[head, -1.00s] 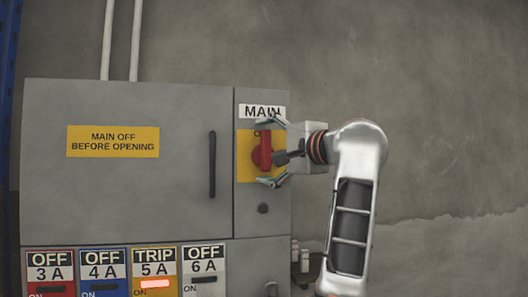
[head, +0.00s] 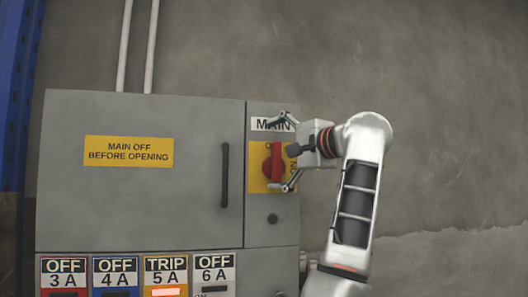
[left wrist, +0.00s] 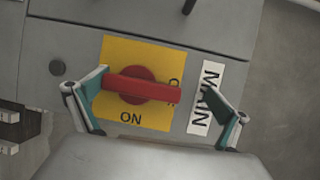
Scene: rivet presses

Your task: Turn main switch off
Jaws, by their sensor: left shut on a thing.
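The main switch is a red rotary handle (head: 277,163) on a yellow plate (head: 257,181), below the MAIN label, on the grey cabinet's narrow right panel. The handle stands upright in the head view, in line with a partly hidden label above it. ON is printed to its right. My left gripper (head: 288,151) is shut on the handle, its fingers at the top and bottom ends. In the left wrist view the red handle (left wrist: 142,89) lies crosswise between the fingertips (left wrist: 158,92); the left finger meets one end, while the right finger appears slightly apart. My right gripper is out of view.
The large cabinet door (head: 130,205) is closed, with a black handle (head: 225,175) and a yellow sign (head: 128,151). Bare wall is at the right.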

